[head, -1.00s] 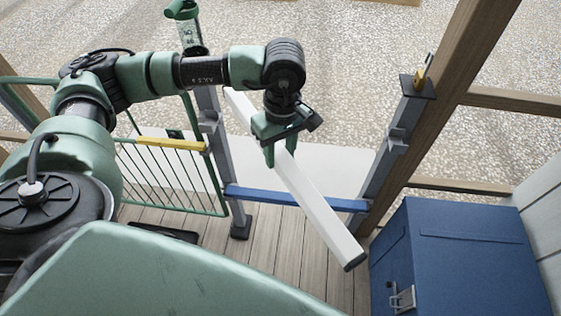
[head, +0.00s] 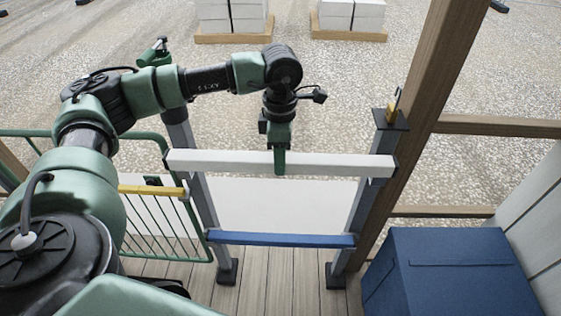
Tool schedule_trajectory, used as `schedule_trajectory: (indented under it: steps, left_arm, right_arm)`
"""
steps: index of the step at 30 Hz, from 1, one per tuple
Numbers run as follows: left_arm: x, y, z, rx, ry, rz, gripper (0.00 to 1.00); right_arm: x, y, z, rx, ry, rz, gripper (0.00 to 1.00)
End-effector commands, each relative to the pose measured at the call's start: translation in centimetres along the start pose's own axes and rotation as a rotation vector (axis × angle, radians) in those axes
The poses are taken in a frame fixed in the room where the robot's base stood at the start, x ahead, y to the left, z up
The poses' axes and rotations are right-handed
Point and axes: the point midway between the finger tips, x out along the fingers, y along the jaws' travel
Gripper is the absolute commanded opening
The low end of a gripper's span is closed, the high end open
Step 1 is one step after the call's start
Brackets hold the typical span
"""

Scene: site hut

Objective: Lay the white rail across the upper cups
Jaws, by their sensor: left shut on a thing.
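The white rail (head: 335,164) runs level across the picture in front of the two grey posts. My left gripper (head: 280,163) is shut on it near its middle, from above. The rail's left end overlaps the left post (head: 205,205) and its right end overlaps the right post (head: 362,210). The upper cups are hidden behind the rail, so I cannot tell whether it rests in them or hangs apart from them. A blue rail (head: 280,239) lies lower down between the same posts. My right gripper is out of view.
A blue box (head: 445,275) stands at the lower right, beside a wooden upright (head: 415,120). A green railing with a yellow bar (head: 152,190) is on the left. A small yellow object (head: 393,105) is on top of the right post. Pallets of white blocks (head: 233,15) stand far back.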

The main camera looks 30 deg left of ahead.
Motion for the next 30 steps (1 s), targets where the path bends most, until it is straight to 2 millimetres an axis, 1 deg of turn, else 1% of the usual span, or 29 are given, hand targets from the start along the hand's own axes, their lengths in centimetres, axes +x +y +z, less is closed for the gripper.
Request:
schedule_trajectory:
  steps: [3,16,21,30]
  left_arm:
    - [0.4,1.1,0.1,-0.001,-0.002,0.002,0.0]
    - [1.8,4.5,0.1,0.0,-0.002,0.003,0.0]
    - [3.6,4.5,0.0,0.002,-0.001,0.002,0.0]
    - [5.7,4.5,0.0,0.002,-0.001,0.002,0.0]
  right_arm:
    - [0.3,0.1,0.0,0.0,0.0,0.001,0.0]
    - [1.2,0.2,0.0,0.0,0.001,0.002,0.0]
    - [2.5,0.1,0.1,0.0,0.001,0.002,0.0]
    - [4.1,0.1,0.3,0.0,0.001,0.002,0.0]
